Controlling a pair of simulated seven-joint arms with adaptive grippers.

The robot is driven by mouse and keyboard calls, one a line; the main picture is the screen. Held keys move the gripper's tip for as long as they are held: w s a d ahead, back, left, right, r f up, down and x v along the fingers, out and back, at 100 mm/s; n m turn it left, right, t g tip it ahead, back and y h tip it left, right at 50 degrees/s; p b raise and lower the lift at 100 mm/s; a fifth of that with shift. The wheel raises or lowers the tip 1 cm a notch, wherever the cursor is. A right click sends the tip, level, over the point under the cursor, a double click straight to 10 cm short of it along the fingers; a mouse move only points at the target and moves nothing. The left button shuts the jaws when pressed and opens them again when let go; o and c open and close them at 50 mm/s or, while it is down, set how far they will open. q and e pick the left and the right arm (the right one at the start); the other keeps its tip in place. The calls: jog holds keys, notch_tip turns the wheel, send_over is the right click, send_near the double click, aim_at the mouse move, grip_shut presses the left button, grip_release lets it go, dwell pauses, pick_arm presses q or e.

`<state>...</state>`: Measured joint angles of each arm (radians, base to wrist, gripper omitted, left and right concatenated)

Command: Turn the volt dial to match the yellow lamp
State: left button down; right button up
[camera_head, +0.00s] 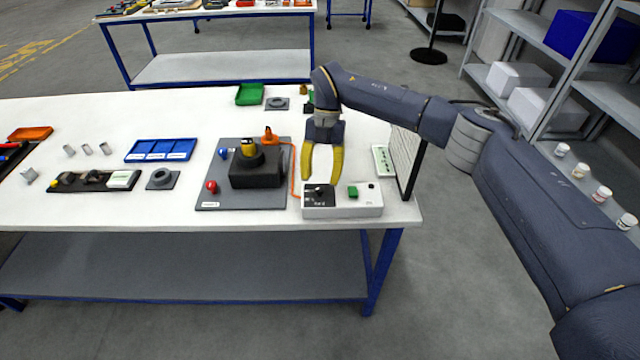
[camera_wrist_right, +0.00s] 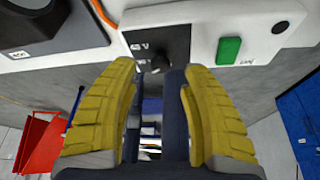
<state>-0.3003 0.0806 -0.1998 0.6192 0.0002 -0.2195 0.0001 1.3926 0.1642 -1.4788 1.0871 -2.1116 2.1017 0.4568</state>
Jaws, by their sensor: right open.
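A white control box (camera_head: 350,209) stands at the front right of the table, with a black panel (camera_head: 320,200) on its left part. In the right wrist view the black panel (camera_wrist_right: 170,33) carries a dark round dial (camera_wrist_right: 159,63) and small white volt markings, only partly readable. My right gripper (camera_head: 321,181) has yellow fingers, points down at this panel and is open. In the wrist view its fingertips (camera_wrist_right: 158,72) lie either side of the dial; I cannot tell whether they touch it. My left gripper is out of view.
The box also has a green button (camera_head: 353,191). Left of it, a grey plate (camera_head: 240,198) holds the dark block (camera_head: 256,175) and red, blue and orange parts. An orange cable (camera_head: 291,175) runs beside the box. A framed panel (camera_head: 406,160) stands upright to the right.

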jog(key=a+v, duration=0.1)
jog(key=v, duration=0.7)
jog(key=shift+w+d+r, duration=0.15)
jog(key=shift+d+r, duration=0.25)
jog(key=shift+d, duration=0.05)
